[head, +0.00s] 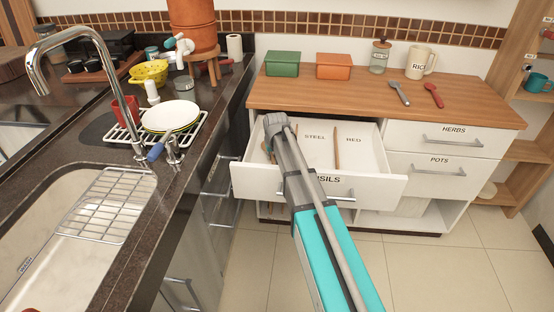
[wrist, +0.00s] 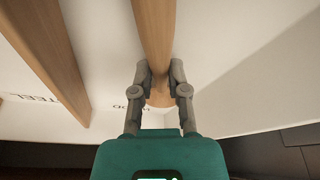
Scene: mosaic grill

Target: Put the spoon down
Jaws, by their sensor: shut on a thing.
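My gripper (head: 275,124) is over the left part of the open drawer (head: 368,187). In the wrist view, my gripper (wrist: 160,82) is shut on a wooden, rounded handle (wrist: 154,35), which looks like the spoon's; its bowl is out of view. The handle is in or just above the compartment with a partly hidden label ending in "OD". Whether it touches the drawer floor cannot be told. A wooden divider (wrist: 48,55) separates it from the STEEL compartment. The RED compartment (head: 364,150) is at the right. In the head view, my arm hides much of the left compartment.
A grey spoon (head: 399,92) and a red spoon (head: 434,95) lie on the wooden counter (head: 330,98). Green (head: 283,64) and orange (head: 333,66) boxes, a jar (head: 379,57) and a RICE mug (head: 420,62) stand there. The sink counter (head: 190,150) borders the drawer's left side.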

